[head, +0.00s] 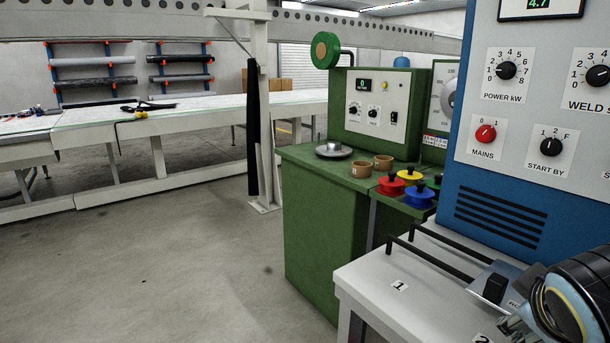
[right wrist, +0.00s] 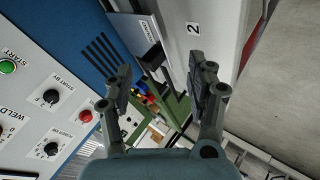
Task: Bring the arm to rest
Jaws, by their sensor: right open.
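My right arm comes in at the lower right corner of the head view, and its gripper (head: 514,325) is partly cut off by the frame edge. It is beside the white welder table (head: 375,277), near the label 2. In the right wrist view the right gripper (right wrist: 162,85) has its two fingers spread wide apart with nothing between them. Beyond the fingers are the table edge and a dark block on a metal plate. My left arm and gripper are not in view.
The blue control cabinet (head: 500,188) with knobs stands close behind the right gripper. A green cabinet (head: 322,238) with red, yellow and blue spools stands left of it. A long white table (head: 190,118) is further back. Grey floor (head: 170,265) at left is clear.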

